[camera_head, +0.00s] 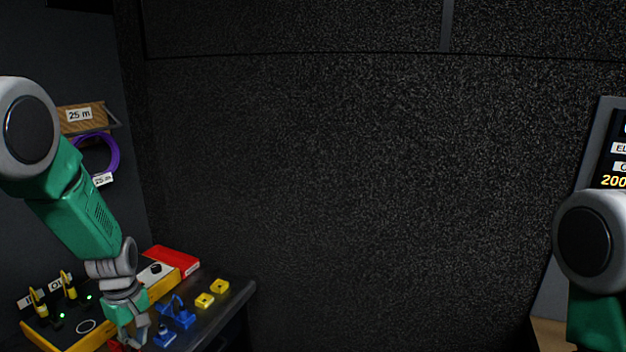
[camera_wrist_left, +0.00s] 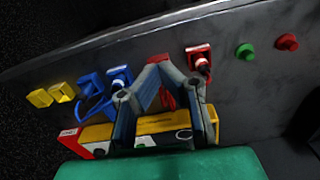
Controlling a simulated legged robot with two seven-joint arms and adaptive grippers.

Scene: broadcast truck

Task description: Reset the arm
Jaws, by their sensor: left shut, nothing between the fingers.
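My left arm, green and grey, comes in from the left in the head view. Its gripper (camera_head: 133,338) points down over the dark bench at the lower left. In the left wrist view the fingers of the left gripper (camera_wrist_left: 160,68) meet at their tips, shut with nothing between them. A red piece shows just behind the fingers, apart from or near them; I cannot tell the distance. My right arm shows only in part at the right edge of the head view, and its gripper is out of frame.
The dark bench (camera_head: 234,291) carries a yellow box (camera_head: 60,342) with plugs, a red box (camera_head: 171,261), blue connectors (camera_head: 178,313) and yellow blocks (camera_head: 205,300). Green (camera_wrist_left: 245,51) and red (camera_wrist_left: 287,42) knobs stand farther along. A purple cable coil (camera_head: 116,153) hangs left. A screen (camera_head: 617,150) stands right.

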